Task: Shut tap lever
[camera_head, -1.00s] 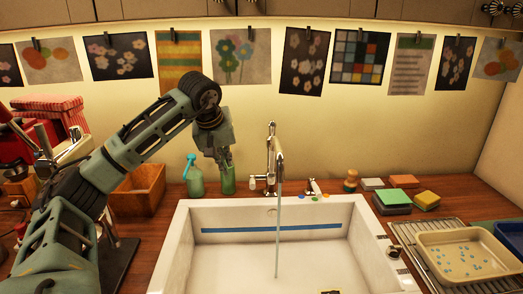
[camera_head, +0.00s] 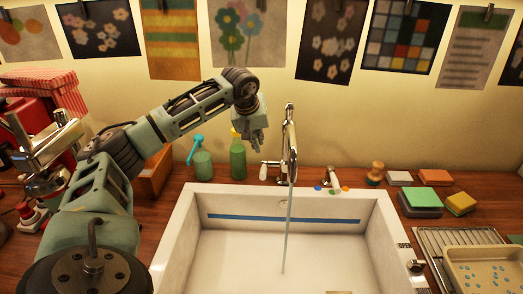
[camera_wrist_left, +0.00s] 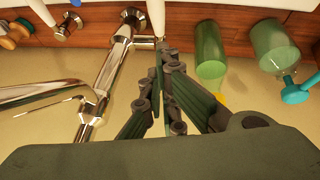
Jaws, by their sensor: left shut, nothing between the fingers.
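The chrome tap (camera_head: 290,140) stands behind the sink, and a thin water stream (camera_head: 287,225) runs from it. A small white-tipped lever (camera_head: 268,163) is at the left of its base, and another (camera_head: 332,178) is at the right. My left gripper (camera_head: 259,148) is shut and empty, pointing down just left of the tap, above the left lever. The left wrist view shows the tap (camera_wrist_left: 110,62) beside my left gripper (camera_wrist_left: 158,58), with the white lever (camera_wrist_left: 156,14) beyond the fingertips. I cannot tell whether they touch. My right gripper is not in view.
A green spray bottle (camera_head: 238,160) and a teal-topped bottle (camera_head: 203,163) stand left of the tap. The white sink (camera_head: 185,225) is in front. Sponges (camera_head: 430,198) and a wooden-handled brush (camera_head: 375,173) are at the right. A tray (camera_head: 490,270) rests on a rack.

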